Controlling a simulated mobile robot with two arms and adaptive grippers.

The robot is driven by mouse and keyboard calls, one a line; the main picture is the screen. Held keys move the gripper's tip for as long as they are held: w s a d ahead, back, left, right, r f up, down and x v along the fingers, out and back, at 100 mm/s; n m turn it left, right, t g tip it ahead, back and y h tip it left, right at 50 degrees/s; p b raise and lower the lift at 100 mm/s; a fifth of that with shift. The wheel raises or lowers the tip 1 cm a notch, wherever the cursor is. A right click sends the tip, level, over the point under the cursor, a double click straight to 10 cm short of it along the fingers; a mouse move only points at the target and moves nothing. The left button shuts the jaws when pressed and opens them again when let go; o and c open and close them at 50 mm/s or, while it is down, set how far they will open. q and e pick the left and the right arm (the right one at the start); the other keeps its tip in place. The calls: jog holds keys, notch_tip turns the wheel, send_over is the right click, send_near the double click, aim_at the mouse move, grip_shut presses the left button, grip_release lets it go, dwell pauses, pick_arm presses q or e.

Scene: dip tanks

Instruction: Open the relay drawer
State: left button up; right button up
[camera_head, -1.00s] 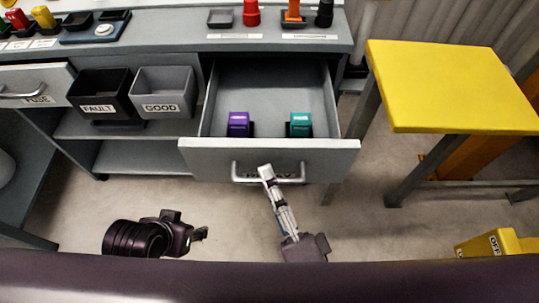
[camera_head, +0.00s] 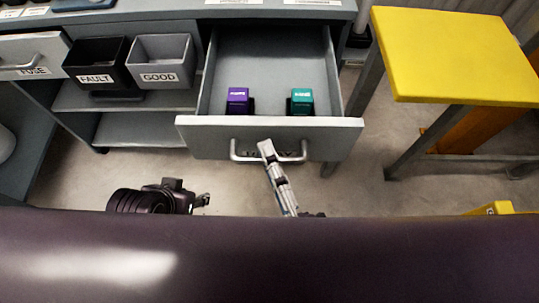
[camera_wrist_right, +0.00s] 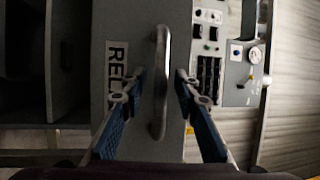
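The relay drawer (camera_head: 215,138) is pulled out of the grey bench, its inside open to view in the head view. A purple relay block (camera_head: 238,100) and a teal relay block (camera_head: 302,101) stand in it. My right gripper (camera_head: 267,150) is at the drawer's metal handle (camera_head: 240,156) and partly covers the label. In the right wrist view, its two fingers (camera_wrist_right: 160,75) stand on either side of the handle (camera_wrist_right: 160,110), with a visible gap on both sides. The "REL" label (camera_wrist_right: 116,75) shows there. My left gripper (camera_head: 201,201) is low, left of the drawer; its finger opening is unclear.
A black FAULT bin (camera_head: 97,78) and a grey GOOD bin (camera_head: 160,77) stand on the shelf to the left, beside the fuse drawer (camera_head: 30,68). A yellow-topped table (camera_head: 455,55) stands at the right. Bare floor shows between it and the drawer.

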jog(key=v, duration=1.2)
dwell(0.3)
